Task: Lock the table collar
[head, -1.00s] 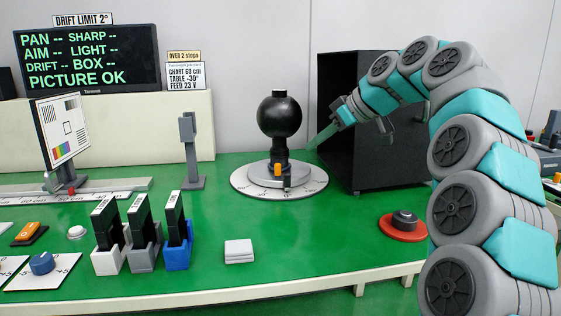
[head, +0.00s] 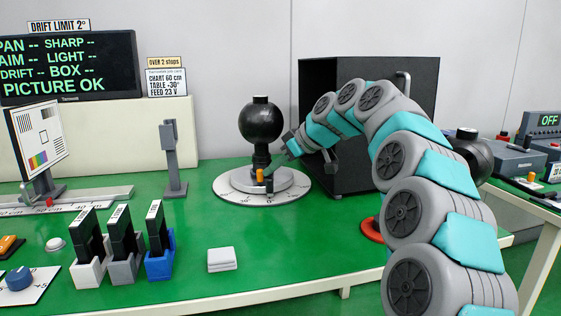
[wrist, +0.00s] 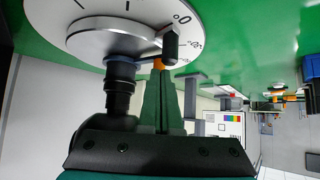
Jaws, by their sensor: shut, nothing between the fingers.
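The round table (head: 225,190) has a pale dial with degree marks, and a black ball on a post (head: 262,120) stands on it. An orange piece (head: 260,175) sits at the post's foot beside a short dark peg (head: 269,185). In the wrist view, the dial (wrist: 205,14), dark peg (wrist: 171,44) and orange piece (wrist: 160,63) appear upside down, with a blue-grey collar (wrist: 121,66) around the post. My gripper (head: 270,170) is shut and empty, its green fingertips (wrist: 161,74) close to the orange piece. I cannot tell whether they touch.
A dark open box (head: 425,85) stands behind my arm. Three upright modules (head: 122,255) and a white pad (head: 222,260) are at the front. A chart stand (head: 38,140) and grey post (head: 173,160) are left.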

